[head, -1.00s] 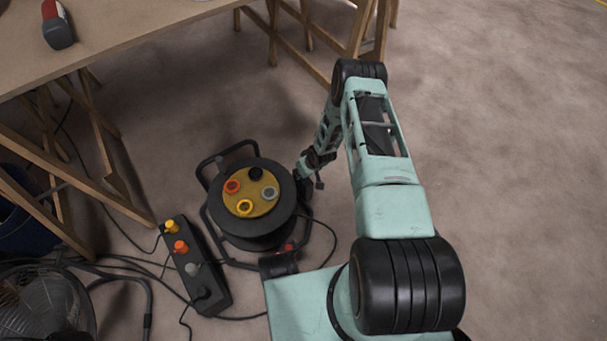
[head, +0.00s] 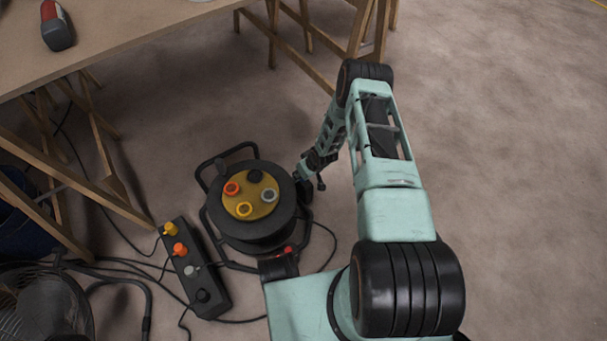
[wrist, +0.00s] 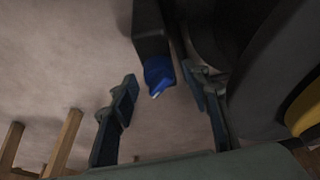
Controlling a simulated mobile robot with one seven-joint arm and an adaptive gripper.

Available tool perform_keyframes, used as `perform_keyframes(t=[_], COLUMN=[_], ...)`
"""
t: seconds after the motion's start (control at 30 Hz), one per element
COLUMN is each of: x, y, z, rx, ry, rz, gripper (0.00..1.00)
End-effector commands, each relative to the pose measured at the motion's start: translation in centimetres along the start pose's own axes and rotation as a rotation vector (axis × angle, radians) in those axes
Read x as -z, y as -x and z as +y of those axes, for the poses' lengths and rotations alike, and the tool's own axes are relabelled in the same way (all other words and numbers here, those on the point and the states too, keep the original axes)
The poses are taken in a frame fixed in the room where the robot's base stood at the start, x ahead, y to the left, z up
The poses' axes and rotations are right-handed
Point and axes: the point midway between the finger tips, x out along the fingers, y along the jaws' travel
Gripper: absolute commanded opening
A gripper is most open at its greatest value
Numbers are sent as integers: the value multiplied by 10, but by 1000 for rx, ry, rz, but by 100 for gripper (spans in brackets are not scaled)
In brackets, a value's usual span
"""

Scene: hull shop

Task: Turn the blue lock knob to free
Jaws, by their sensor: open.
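The blue lock knob (wrist: 158,74) shows in the wrist view, at the end of a dark block (wrist: 152,30) beside the cable reel. A small pale mark shows on its lower end. My gripper (wrist: 165,110) is open, with one finger on each side of the knob in the picture; the right finger looks nearer to it. I cannot tell how far the knob lies beyond the fingertips. The cable reel (head: 250,232) stands on the floor in the head view, with a yellow face. My gripper (head: 304,190) is at its right side there, mostly hidden, and the knob is not visible.
A dark power strip (head: 197,278) with coloured plugs lies left of the reel, with loose cables around it. A wooden table (head: 130,38) on trestles stands at the upper left. A wire-cage fan (head: 45,305) sits at the lower left. The floor at right is clear.

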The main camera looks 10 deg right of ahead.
Motion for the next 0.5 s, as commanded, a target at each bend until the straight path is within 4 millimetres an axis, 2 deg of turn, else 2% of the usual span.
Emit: perform_keyframes(t=[0.27,0.5], x=[0,1], y=[11,49], z=[1,1], rx=[0,-1], ry=[-1,0], rz=[0,0], gripper=[43,43])
